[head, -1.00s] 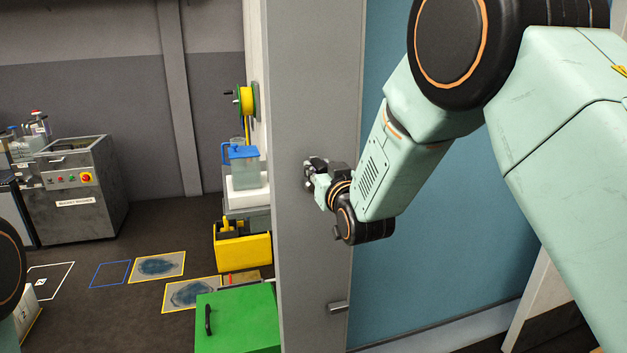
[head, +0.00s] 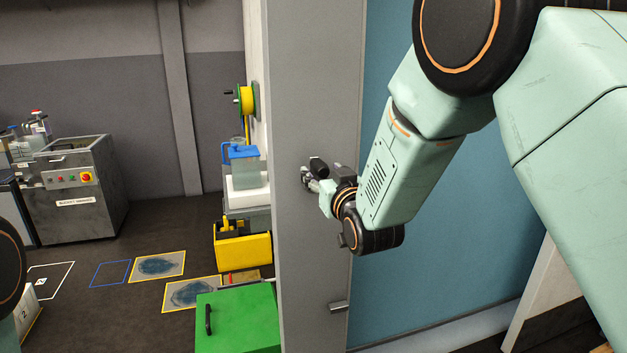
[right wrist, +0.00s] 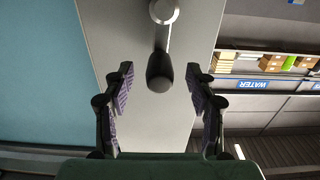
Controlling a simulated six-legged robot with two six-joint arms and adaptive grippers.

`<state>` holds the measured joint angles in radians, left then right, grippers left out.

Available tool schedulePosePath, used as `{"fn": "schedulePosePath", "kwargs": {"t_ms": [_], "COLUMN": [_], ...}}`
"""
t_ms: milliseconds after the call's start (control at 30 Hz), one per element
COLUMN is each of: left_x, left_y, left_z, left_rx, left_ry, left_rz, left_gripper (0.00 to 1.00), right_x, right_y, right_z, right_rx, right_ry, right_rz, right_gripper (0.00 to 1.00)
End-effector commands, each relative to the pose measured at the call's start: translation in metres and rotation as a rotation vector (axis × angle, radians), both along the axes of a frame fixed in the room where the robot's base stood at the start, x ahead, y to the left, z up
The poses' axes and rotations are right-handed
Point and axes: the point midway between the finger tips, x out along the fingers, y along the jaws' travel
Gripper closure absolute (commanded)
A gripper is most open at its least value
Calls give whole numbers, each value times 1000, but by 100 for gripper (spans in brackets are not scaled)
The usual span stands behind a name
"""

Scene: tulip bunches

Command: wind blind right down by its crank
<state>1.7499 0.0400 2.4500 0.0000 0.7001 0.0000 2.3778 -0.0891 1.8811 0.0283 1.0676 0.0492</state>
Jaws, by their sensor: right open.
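The blind (head: 450,240) is a blue-teal sheet behind my right arm in the head view; its lower part reaches near the floor. Its crank is on the grey post (head: 300,90) beside it, with a black knob (head: 318,166). The right wrist view shows the crank's round hub (right wrist: 163,10), its arm and the black knob (right wrist: 159,72). My right gripper (head: 309,179) is open at the post; its fingers (right wrist: 159,68) appear on either side of the knob, with gaps on both sides. Whether the knob lies fully between them in depth I cannot tell. My left gripper is not in view.
A small metal handle (head: 338,307) sticks out low on the post. Left of it stand a green box (head: 240,320), a yellow bin (head: 243,252) and a yellow reel (head: 246,100). A grey machine (head: 75,190) stands far left. Open floor lies between.

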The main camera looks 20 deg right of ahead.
Motion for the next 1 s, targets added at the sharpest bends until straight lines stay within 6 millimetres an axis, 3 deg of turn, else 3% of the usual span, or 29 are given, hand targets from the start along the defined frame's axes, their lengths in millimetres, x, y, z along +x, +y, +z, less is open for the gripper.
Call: {"fn": "schedulePosePath", "kwargs": {"t_ms": [433, 700, 767, 833, 1000], "left_x": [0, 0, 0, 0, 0], "left_y": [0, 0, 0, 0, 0], "left_z": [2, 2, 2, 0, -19], "left_rx": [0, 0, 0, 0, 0], "left_ry": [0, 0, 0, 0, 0], "left_rz": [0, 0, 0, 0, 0], "left_gripper": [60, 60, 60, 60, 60], "right_x": [-38, -46, -53, -68, -115], "right_y": [-1, -2, -3, -7, -16], "right_z": [0, -6, -25, -58, -165], "right_rx": [0, -9, -22, -31, -40], "right_ry": [1, 30, 99, 208, 465], "right_rz": [0, -1, -3, -9, -20], "right_gripper": [43, 43, 43, 43, 43]}}
